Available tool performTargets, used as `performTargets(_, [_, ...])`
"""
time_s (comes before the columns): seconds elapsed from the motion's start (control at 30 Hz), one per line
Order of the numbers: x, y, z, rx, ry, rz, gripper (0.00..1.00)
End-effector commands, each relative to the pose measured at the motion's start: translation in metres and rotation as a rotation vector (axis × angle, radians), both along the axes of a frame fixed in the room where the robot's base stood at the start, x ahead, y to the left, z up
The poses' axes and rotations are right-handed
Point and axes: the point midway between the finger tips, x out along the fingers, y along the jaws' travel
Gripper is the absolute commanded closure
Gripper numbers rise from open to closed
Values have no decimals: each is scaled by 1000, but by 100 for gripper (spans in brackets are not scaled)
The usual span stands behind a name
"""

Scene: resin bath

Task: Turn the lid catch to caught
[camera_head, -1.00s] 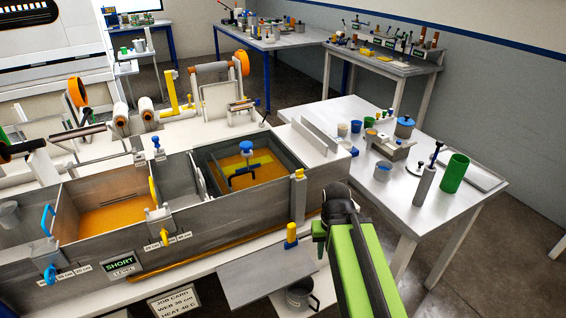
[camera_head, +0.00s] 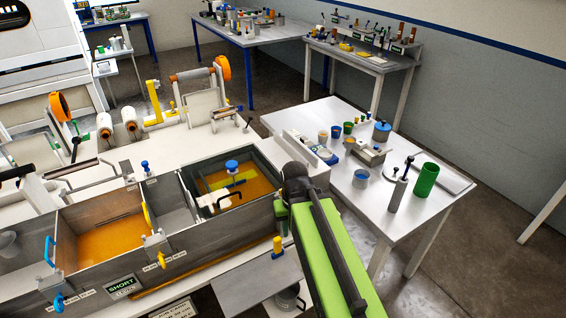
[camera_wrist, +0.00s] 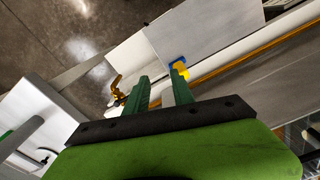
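My gripper (camera_head: 284,216) is at the right front corner of the long grey bath (camera_head: 215,245), at the end of my green arm. In the wrist view its two green fingers (camera_wrist: 159,88) stand apart, with nothing visible between them. A grey post with a yellow top stood at this corner earlier; my arm now hides that spot. I cannot make out a lid catch for certain, nor its position. A small yellow and blue peg (camera_head: 277,247) stands just below the gripper on the front ledge; it also shows beyond the right finger in the wrist view (camera_wrist: 180,69).
A white table (camera_head: 420,220) with cups, a green cylinder (camera_head: 426,180) and a grey stand is to the right. The bath has orange resin (camera_head: 105,240) and yellow and blue levers along its front. A grey plate (camera_head: 255,278) juts out in front. Open floor lies at the right.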

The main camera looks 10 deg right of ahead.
Motion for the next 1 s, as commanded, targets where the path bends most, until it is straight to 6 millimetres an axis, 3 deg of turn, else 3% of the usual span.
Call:
performTargets(0.03, [2,0,57,0,-5,1,70])
performTargets(0.1, [5,0,91,0,-12,5,70])
performTargets(0.37, [18,1,182,-4,-27,100,70])
performTargets(0.53, [40,0,231,-13,-28,334,70])
performTargets(1.0, [121,0,233,-30,11,1552,70])
